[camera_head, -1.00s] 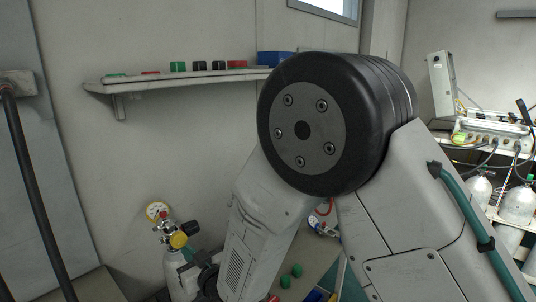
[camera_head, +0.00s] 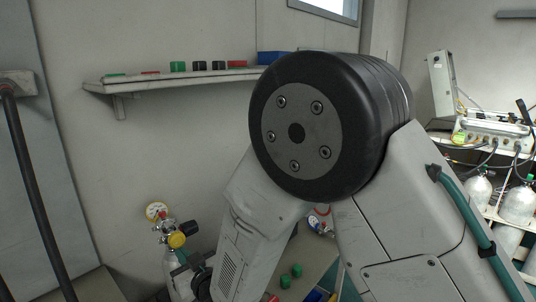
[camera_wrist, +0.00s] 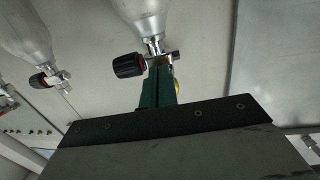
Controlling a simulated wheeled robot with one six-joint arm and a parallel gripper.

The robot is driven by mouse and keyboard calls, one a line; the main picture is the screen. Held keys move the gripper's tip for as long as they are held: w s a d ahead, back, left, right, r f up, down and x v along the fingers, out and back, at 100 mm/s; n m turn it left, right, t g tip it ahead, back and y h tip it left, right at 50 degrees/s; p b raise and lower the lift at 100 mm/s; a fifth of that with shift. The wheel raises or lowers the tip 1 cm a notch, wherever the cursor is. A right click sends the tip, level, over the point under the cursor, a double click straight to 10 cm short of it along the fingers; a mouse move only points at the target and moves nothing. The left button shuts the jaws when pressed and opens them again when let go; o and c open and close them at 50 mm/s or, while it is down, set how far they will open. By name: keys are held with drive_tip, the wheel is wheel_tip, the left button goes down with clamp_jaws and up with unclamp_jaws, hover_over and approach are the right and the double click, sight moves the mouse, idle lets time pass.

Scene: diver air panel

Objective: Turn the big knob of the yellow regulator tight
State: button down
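In the head view the yellow regulator (camera_head: 177,240) sits on top of a pale cylinder (camera_head: 173,268) at lower left, with a round gauge (camera_head: 157,211) above it. In the wrist view, where the cylinder hangs from the top edge, its chrome valve (camera_wrist: 155,48) and a black knob with a red ring (camera_wrist: 128,65) show. My gripper's green fingers (camera_wrist: 158,86) stand just below the valve, overlapping a little yellow (camera_wrist: 177,85) of the regulator.
A wall shelf (camera_head: 190,78) holds several small coloured blocks. Other cylinders (camera_wrist: 25,30) hang to the left in the wrist view. A panel with hoses and gauges (camera_head: 495,130) stands at right. Green pieces (camera_head: 291,273) lie low beside my arm.

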drive_tip(key=shift+s+a+r, duration=0.1)
drive_tip(key=shift+a, duration=0.1)
idle(0.3)
drive_tip(key=v, duration=0.6)
drive_tip(key=shift+f, duration=0.4)
drive_tip(key=shift+s, duration=0.1)
drive_tip(key=w+d+x, duration=0.1)
drive_tip(key=x, duration=0.5)
drive_tip(key=shift+f+m+t, duration=0.25)
drive_tip(key=shift+m+t, duration=0.05)
drive_tip(key=shift+t, duration=0.1)
idle(0.3)
